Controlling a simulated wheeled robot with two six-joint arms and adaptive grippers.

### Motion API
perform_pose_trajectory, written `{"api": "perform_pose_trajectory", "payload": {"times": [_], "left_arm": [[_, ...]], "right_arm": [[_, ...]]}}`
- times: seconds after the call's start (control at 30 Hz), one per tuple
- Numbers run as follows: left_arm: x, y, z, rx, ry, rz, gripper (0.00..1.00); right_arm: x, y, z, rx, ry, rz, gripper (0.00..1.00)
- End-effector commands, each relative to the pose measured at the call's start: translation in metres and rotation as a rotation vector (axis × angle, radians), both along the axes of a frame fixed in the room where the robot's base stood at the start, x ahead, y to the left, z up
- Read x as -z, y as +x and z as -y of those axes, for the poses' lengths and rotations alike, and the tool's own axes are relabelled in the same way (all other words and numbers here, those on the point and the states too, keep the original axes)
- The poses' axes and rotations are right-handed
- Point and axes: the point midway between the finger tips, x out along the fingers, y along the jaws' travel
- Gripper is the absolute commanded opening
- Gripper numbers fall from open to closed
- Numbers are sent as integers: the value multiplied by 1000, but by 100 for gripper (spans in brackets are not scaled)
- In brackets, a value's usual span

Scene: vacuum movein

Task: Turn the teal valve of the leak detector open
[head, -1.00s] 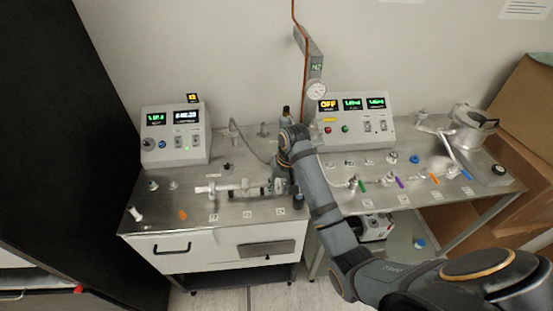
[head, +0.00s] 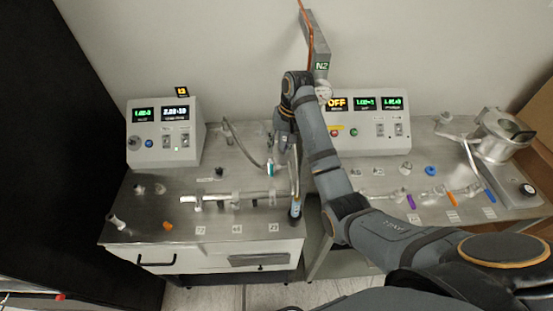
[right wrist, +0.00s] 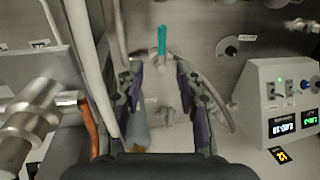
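The teal valve handle (head: 270,167) stands upright on the left steel bench, behind the horizontal metal tube (head: 240,198). In the right wrist view the teal handle (right wrist: 162,40) points away from a metal fitting, just beyond the fingertips. My right gripper (head: 284,148) is above the bench, close to the right of the handle in the head view. In the right wrist view its fingers (right wrist: 160,78) are spread, with nothing gripped between them. The handle appears apart from both fingers. My left gripper is not in view.
A display box (head: 165,135) stands at the back left and another (head: 372,122) at the back right. A grey hose (head: 238,140) curves across the bench close by. An orange handle (head: 167,226) lies at the front left. The right bench holds several coloured handles and a metal vessel (head: 495,135).

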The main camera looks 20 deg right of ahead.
Motion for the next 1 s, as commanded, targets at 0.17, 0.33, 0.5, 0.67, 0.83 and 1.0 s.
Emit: {"api": "perform_pose_trajectory", "payload": {"times": [0.17, 0.33, 0.5, 0.67, 0.83, 1.0], "left_arm": [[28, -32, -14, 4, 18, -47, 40], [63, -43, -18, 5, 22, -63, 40], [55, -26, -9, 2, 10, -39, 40], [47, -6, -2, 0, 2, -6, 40], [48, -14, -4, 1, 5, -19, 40], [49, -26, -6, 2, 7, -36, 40]], "right_arm": [[26, 1, -4, 0, 1, -1, 36], [59, 2, -10, 0, 1, -1, 36], [80, 3, -16, -1, 1, -3, 36], [96, 5, -19, 1, 0, -1, 36], [102, 5, -20, 0, 0, 0, 36], [102, 5, -20, 0, 0, 0, 35]]}}
